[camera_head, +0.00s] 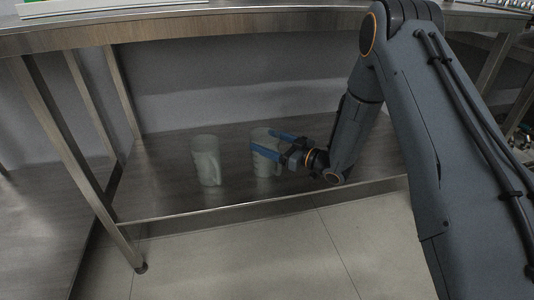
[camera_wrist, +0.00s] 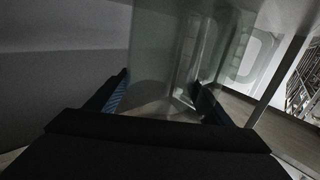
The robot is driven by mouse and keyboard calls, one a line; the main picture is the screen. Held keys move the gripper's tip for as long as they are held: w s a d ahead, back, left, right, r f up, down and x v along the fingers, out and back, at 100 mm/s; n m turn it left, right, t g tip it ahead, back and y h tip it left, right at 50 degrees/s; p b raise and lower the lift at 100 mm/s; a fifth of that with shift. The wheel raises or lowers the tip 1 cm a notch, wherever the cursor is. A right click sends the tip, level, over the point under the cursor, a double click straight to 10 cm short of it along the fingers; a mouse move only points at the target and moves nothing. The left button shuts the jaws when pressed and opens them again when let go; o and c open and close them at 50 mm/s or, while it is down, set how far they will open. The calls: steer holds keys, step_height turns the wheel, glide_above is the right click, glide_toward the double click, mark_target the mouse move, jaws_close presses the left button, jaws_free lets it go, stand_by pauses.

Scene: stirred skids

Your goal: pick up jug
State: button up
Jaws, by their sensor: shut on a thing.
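Two pale grey-green jugs stand side by side on the lower shelf of a metal table. The right jug (camera_head: 265,168) is between the blue fingers of my gripper (camera_head: 262,141), which is shut on its upper part from the right. The left jug (camera_head: 204,160) stands apart, upright, with its handle on its right side. In the wrist view, a pale jug wall (camera_wrist: 160,50) fills the space between my fingers (camera_wrist: 160,82). A D-shaped handle shows to the right there; I cannot tell which jug it belongs to. The held jug looks upright, at or very near the shelf.
The lower shelf (camera_head: 160,190) has free room left of the jugs. The tabletop edge (camera_head: 200,28) runs above my gripper. A table leg (camera_head: 75,160) stands at the left, and a wall closes the back. The tiled floor in front is clear.

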step_height(320, 180, up, 10)
steer(key=p, duration=0.4)
steer(key=shift+a, duration=0.1)
